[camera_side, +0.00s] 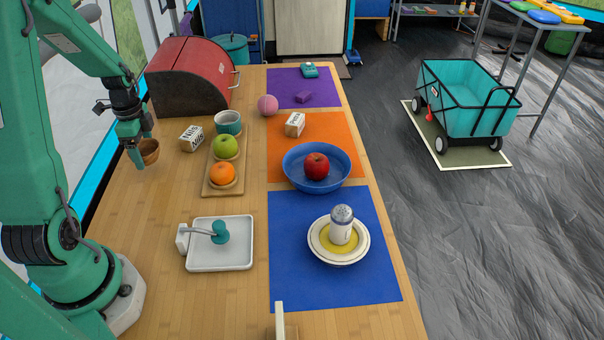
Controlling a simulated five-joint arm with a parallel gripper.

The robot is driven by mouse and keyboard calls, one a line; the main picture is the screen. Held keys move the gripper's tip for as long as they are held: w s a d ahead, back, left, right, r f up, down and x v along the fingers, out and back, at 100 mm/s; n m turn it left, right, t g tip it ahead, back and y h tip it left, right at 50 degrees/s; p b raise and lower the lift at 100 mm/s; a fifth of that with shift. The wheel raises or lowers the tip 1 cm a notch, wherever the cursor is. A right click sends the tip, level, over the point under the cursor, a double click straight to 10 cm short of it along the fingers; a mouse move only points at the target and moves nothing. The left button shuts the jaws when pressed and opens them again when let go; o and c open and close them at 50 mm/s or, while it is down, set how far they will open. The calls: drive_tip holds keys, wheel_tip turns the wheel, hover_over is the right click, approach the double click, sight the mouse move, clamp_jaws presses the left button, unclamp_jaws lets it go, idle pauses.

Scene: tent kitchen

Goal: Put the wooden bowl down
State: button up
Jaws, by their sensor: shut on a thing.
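The small brown wooden bowl (149,152) is at the left of the table, in my gripper (140,158). My gripper points down and is shut on the bowl's near left side. The jaws cover part of the bowl. I cannot tell whether the bowl touches the table or hangs just above it. The bowl looks about upright.
A red bread box (190,75) stands behind the bowl. A small labelled carton (191,138) lies to its right, then a wooden tray (208,189) with a teal cup, green apple and orange. A white dish (221,258) is nearer. Bare table lies in front of the bowl.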

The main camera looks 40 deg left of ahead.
drive_tip(key=shift+f, duration=1.65)
drive_tip(key=shift+f, duration=0.15)
drive_tip(key=o, duration=1)
wheel_tip(320, 180, up, 12)
drive_tip(key=shift+r, duration=0.15)
